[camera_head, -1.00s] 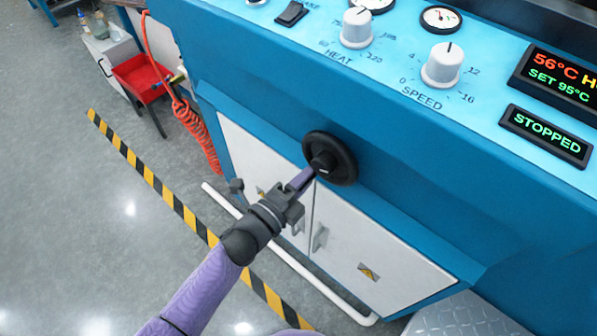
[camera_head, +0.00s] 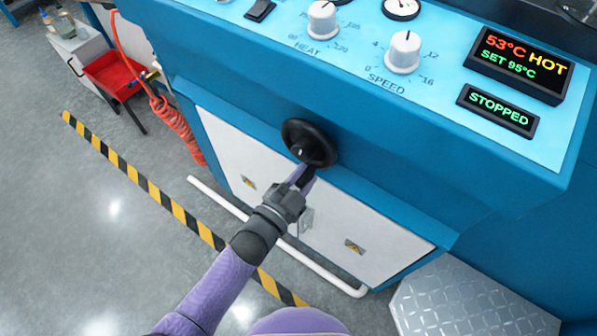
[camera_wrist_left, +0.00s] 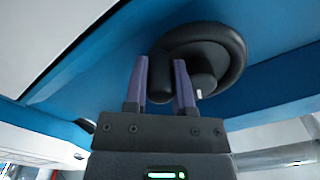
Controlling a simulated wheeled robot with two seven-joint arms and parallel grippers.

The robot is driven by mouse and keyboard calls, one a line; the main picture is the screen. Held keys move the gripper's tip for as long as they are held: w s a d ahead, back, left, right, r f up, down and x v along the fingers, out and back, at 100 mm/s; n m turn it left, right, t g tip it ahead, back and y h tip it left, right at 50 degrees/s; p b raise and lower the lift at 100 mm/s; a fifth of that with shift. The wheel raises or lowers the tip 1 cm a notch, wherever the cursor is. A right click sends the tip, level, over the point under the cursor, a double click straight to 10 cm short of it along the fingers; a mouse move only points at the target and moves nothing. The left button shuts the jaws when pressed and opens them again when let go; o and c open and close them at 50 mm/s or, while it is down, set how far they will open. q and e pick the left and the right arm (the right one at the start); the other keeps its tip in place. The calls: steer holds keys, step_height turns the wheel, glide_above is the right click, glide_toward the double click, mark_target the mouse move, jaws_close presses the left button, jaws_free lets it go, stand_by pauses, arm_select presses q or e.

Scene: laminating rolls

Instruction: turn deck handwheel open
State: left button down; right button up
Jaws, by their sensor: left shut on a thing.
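The black deck handwheel (camera_head: 318,136) is mounted on the blue front of the machine, below the sloped control panel. My left gripper (camera_head: 307,174) reaches up to it from below and is at the bottom of its rim. In the left wrist view, the handwheel (camera_wrist_left: 228,45) fills the top, with a dark hub and a small white mark on its face. There the purple fingers of my left gripper (camera_wrist_left: 162,65) stand on either side of the rim, shut on it. My right gripper is not in view.
The control panel (camera_head: 350,62) above has knobs and a STOPPED display (camera_head: 497,110). White cabinet doors (camera_head: 380,245) and a white floor rail (camera_head: 330,278) lie below. A red coiled hose (camera_head: 180,135) hangs at left. A metal tread plate (camera_head: 470,305) is at lower right.

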arm_select(q)
steer(key=shift+s+d+n, duration=0.2)
steer(key=shift+n, duration=0.3)
steer(key=shift+r, duration=0.1)
steer(key=c, duration=0.7)
jaws_free()
steer(key=shift+s+a+r+p, duration=0.15)
steer(key=shift+s+p, duration=0.1)
steer(key=shift+p, duration=0.15)
steer(key=p+v, duration=0.2)
steer(key=v, duration=0.7)
steer(key=shift+s+p, duration=0.15)
steer(key=shift+p, duration=0.25)
steer(key=shift+a+n, duration=0.1)
steer(key=shift+n, duration=0.2)
